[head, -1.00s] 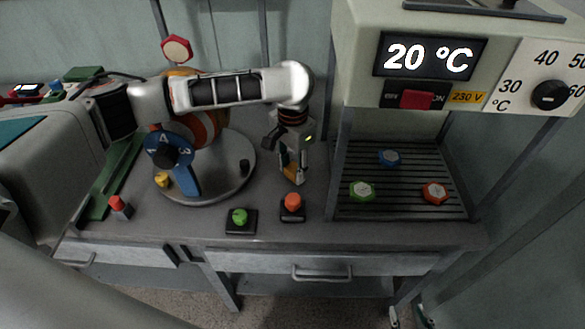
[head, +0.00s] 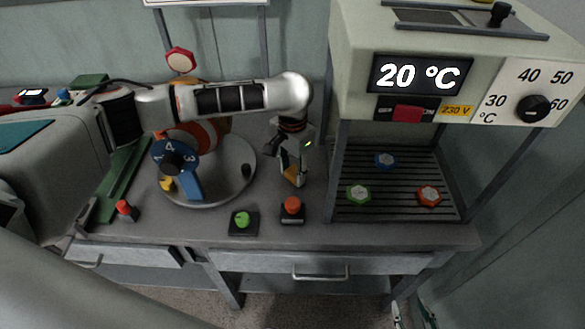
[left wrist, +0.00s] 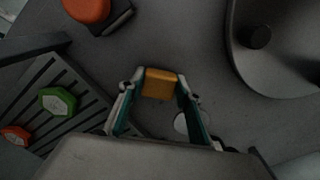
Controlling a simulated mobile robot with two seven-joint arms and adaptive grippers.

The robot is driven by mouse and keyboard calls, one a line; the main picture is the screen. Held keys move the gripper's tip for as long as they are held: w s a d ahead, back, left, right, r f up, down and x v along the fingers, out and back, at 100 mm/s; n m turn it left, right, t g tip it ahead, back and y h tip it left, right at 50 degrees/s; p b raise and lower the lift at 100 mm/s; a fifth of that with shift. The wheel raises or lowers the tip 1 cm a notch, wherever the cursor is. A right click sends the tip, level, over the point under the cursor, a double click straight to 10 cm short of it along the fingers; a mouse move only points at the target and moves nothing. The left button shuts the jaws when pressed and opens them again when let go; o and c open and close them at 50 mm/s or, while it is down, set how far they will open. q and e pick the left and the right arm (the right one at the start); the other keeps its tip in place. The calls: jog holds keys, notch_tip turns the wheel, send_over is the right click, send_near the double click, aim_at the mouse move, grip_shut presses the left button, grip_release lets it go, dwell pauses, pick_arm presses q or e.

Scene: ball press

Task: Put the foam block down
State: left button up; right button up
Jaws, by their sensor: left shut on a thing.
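The foam block (left wrist: 160,84) is orange-yellow and sits between the fingertips of my left gripper (left wrist: 160,88) in the left wrist view. My left gripper (head: 292,173) is shut on it, pointing down over the grey bench (head: 312,232). In the head view the block shows only as a small orange patch between the fingers. It is close to the bench top, but I cannot tell whether it touches. My right gripper is not in view.
A red button (head: 292,205) and a green button (head: 242,219) stand on black bases in front of the gripper. A round turntable (head: 222,190) is to its left. A slatted rack (head: 397,208) with green, blue and red hexagonal pieces is to its right, beneath the heater box.

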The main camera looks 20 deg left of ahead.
aim_at(292, 174)
pick_arm(q)
jog(key=shift+f+p, duration=0.1)
jog(key=shift+p, duration=0.5)
pick_arm(e)
jog(key=shift+s+d+r, duration=0.1)
jog(key=shift+d+r, duration=0.05)
jog(key=shift+r, duration=0.3)
pick_arm(q)
jog(key=o, duration=1)
jog(key=shift+f, duration=0.1)
pick_arm(e)
jog(key=shift+s+f, duration=0.15)
jog(key=shift+f, duration=0.1)
jog(key=shift+f, duration=0.1)
